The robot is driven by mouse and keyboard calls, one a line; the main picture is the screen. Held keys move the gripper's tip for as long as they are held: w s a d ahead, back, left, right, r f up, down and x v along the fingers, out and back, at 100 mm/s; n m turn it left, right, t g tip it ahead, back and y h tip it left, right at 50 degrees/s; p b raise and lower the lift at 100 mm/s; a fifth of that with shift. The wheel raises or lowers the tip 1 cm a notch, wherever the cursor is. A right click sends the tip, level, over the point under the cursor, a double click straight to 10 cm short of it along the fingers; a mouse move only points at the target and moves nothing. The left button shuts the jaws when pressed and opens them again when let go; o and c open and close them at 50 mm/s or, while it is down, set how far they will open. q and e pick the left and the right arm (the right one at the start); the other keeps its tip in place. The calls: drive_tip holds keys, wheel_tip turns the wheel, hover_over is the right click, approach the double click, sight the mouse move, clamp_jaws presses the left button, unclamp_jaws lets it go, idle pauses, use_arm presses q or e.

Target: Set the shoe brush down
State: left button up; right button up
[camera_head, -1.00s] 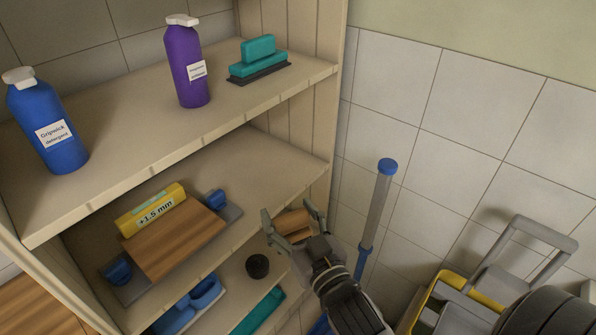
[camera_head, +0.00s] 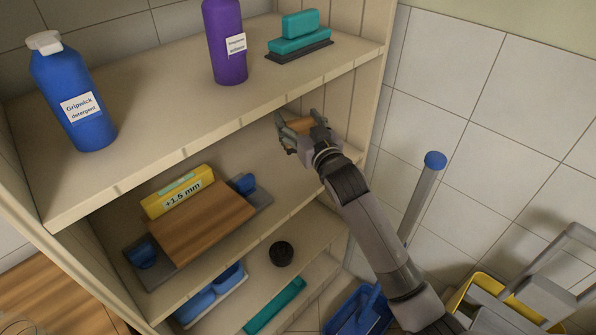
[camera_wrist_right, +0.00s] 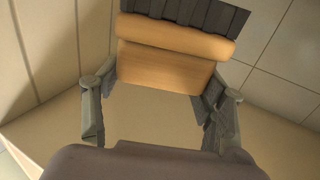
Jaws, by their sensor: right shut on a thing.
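The shoe brush (camera_head: 301,125) has a tan wooden body. My right gripper (camera_head: 296,121) is shut on it in the bay between the top and middle shelves, near the right side panel. In the right wrist view the brush's wooden body (camera_wrist_right: 165,68) sits between the two fingers, with dark bristles on its far side. The middle shelf (camera_head: 262,166) has bare board around and below the brush. I cannot tell whether the brush touches it. The gripper partly hides the brush in the head view. My left gripper is not in view.
A wooden block board (camera_head: 205,222) with a yellow +1.5 mm level (camera_head: 178,192) lies left on the middle shelf. The top shelf, with detergent bottles (camera_head: 75,95) and a teal brush (camera_head: 300,35), overhangs. A blue-capped pole (camera_head: 434,161) stands right of the unit.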

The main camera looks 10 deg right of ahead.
drive_tip(key=shift+w+r, duration=0.25)
drive_tip(key=shift+w, duration=0.25)
drive_tip(key=shift+w+f, duration=0.15)
drive_tip(key=shift+f, duration=0.15)
wheel_tip(320, 180, down, 9)
drive_tip(key=shift+f+b, duration=0.1)
drive_tip(key=shift+b, duration=0.25)
drive_tip(key=o, duration=1.2)
drive_tip(key=shift+f, duration=0.1)
drive_tip(key=shift+o, duration=0.2)
